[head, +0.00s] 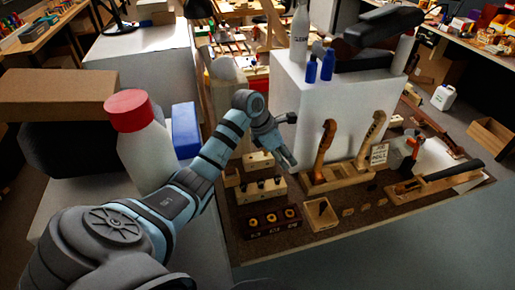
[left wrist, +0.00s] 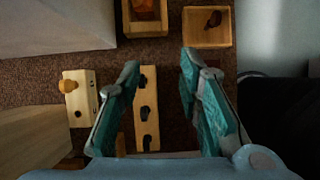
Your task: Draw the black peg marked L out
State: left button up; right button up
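A pale wooden block (head: 262,189) with a row of black pegs stands on the brown bench mat. In the left wrist view the same block (left wrist: 153,128) lies below and between my fingers, its black pegs (left wrist: 144,110) seen from above. No L mark is readable, so I cannot tell which peg bears it. My left gripper (head: 290,140) is open and empty, its fingers spread above the block and apart from it; the fingers also show in the left wrist view (left wrist: 160,63). My right gripper is in neither view.
A second pale block (left wrist: 80,98) with an orange-brown knob stands beside the peg block. A dark rack with orange rings (head: 271,222), a small wooden tray (head: 322,214) and a stand with upright brown necks (head: 325,150) are near. A white box (head: 300,105) rises behind.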

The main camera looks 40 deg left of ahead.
aim_at(260, 179)
pick_arm(q)
jog(key=s+a+g+y+b, duration=0.1)
jog(key=s+a+g+y, duration=0.2)
jog(key=s+a, duration=0.35)
jog(key=shift+n, duration=0.3)
jog(key=w+f+b, duration=0.1)
jog(key=f+b, duration=0.6)
jog(key=w+f+b, duration=0.1)
jog(key=f+b, duration=0.3)
jog(key=shift+w+f, duration=0.25)
jog(key=shift+w, duration=0.1)
jog(key=shift+d+f, duration=0.1)
jog(key=shift+f, duration=0.25)
jog(key=shift+w+d+f, duration=0.1)
jog(key=shift+f, duration=0.35)
jog(key=c, duration=0.8)
